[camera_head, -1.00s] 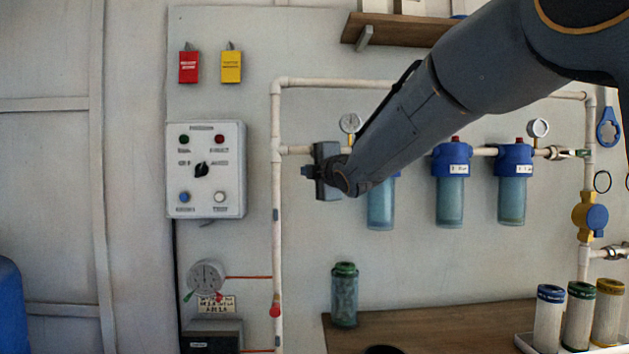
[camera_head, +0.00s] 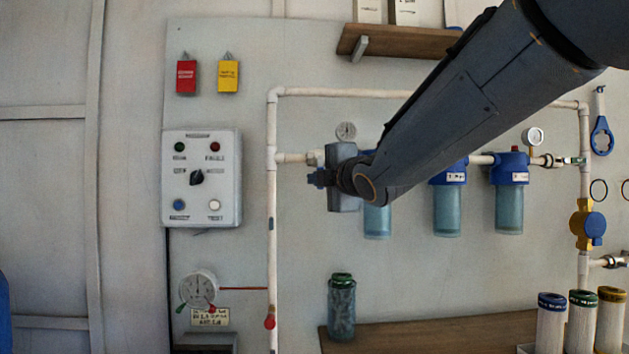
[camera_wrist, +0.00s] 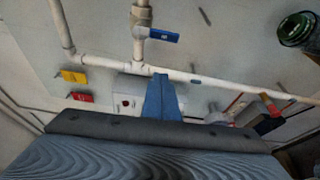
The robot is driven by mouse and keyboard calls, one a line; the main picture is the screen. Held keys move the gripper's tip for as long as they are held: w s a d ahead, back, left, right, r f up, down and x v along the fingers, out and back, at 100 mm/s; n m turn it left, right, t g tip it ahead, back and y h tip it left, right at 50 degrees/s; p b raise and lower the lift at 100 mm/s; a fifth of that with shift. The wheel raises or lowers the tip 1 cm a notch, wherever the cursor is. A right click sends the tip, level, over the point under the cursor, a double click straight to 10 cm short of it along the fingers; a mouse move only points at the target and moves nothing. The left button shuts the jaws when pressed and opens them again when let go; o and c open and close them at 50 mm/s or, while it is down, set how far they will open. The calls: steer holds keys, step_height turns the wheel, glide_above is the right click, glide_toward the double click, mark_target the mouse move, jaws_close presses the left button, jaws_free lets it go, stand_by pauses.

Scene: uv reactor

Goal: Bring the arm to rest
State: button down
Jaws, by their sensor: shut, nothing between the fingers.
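My arm reaches from the upper right of the head view, in front of the wall. My gripper (camera_head: 316,178) is at its end, in front of the white pipe and the leftmost blue-capped filter housing (camera_head: 377,220), partly covering that housing. In the wrist view the blue fingers of my gripper (camera_wrist: 162,80) are together, with nothing between them. They point toward the wall with the white pipe (camera_wrist: 185,75) and the control box. I cannot tell the exact gap to the pipe.
The control box (camera_head: 202,180) is left of my gripper. Two more filter housings (camera_head: 447,208) hang to the right. A shelf (camera_head: 400,41) is above. Below, a green-capped jar (camera_head: 341,310) stands on a wooden bench (camera_head: 440,338) with several cartridges at right.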

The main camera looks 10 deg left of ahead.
steer(key=s+d+f+m+g+h+p, duration=0.1)
steer(key=s+d+f+m+g+h, duration=0.15)
steer(key=d+f+m, duration=0.4)
steer(key=s+d+f+m+g+h+p, duration=0.1)
steer(key=s+d+f+m+h+p, duration=0.15)
steer(key=d+f, duration=0.7)
steer(key=s+d+f+m+g+h, duration=0.2)
steer(key=d+f+m+h, duration=0.3)
steer(key=f, duration=0.5)
steer(key=s+d+f+m+g+p, duration=0.1)
steer(key=s+d+f+m+g, duration=0.2)
steer(key=s, duration=0.6)
steer(key=s+d+f+m+g+p, duration=0.1)
steer(key=s+d+f+m+g, duration=0.2)
steer(key=s, duration=0.5)
steer(key=s+d+f+m+g+p, duration=0.1)
steer(key=s+d+f+m+g, duration=0.2)
steer(key=s, duration=0.6)
steer(key=d+f+m, duration=0.2)
steer(key=d+f, duration=0.1)
steer(key=f, duration=0.1)
steer(key=shift+s+f+m, duration=0.3)
